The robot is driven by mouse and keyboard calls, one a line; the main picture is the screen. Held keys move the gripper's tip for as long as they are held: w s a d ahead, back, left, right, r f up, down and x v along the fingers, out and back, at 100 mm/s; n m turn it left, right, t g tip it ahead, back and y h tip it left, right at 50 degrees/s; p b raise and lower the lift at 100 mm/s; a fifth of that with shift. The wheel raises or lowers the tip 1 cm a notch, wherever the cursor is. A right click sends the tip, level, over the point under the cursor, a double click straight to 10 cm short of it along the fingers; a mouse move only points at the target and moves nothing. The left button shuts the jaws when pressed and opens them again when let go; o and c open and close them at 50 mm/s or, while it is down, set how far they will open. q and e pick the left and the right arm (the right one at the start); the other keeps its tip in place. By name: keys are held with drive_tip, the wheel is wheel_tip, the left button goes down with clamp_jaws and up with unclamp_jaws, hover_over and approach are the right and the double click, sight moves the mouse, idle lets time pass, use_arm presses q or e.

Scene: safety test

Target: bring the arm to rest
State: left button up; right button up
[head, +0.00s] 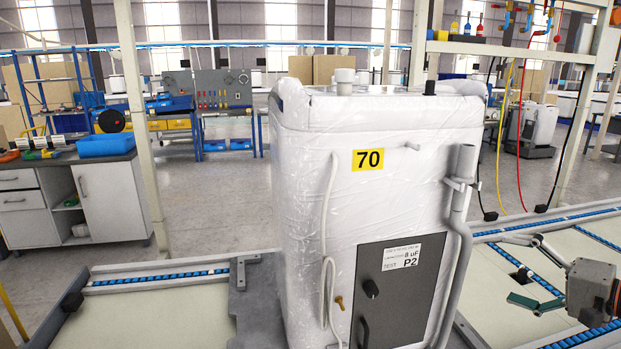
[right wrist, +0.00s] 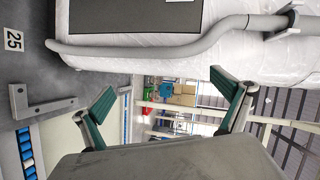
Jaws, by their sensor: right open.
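My right gripper (head: 512,269) is at the right edge of the head view, beside the large white wrapped unit (head: 300,200) and apart from it. Its two green-padded fingers are spread wide with nothing between them. In the right wrist view the open fingers (right wrist: 165,90) show the same gap, with the wrapped unit (right wrist: 110,65) and its grey pipe (right wrist: 150,48) just beyond. My left gripper is not in view.
Roller conveyor rails (head: 545,215) run on both sides of the unit. A grey bracket (right wrist: 30,102) lies near a "25" floor mark (right wrist: 13,40). A workbench (head: 75,195) with a blue bin (head: 106,146) stands at left. Hoses (head: 498,140) hang behind the unit at right.

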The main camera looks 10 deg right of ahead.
wheel_tip(320, 180, down, 19)
drive_tip(key=s+a+n+g+h, duration=0.2)
drive_tip(key=a+h, duration=0.1)
drive_tip(key=s+a+f+n+h, duration=0.1)
drive_tip(key=s+a+f+n, duration=0.3)
drive_tip(key=s+a+f, duration=0.2)
drive_tip(key=s+a+f+n+g, duration=0.1)
drive_tip(key=s+a+f+n, duration=0.3)
drive_tip(key=s+a+f, duration=0.3)
drive_tip(key=a+f, duration=0.3)
drive_tip(key=f, duration=0.4)
drive_tip(key=shift+a+n+h, duration=0.3)
drive_tip(key=shift+a+h, duration=0.1)
drive_tip(key=s+a+n, duration=0.1)
drive_tip(key=a, duration=0.2)
drive_tip(key=s+a+n, duration=0.1)
drive_tip(key=s+a, duration=0.1)
drive_tip(key=a, duration=0.1)
drive_tip(key=s+a+f+n, duration=0.1)
drive_tip(key=a+n, duration=0.1)
drive_tip(key=a, duration=0.1)
drive_tip(key=shift+s+a, duration=0.15)
drive_tip(key=shift+a, duration=0.1)
drive_tip(key=shift+c, duration=0.4)
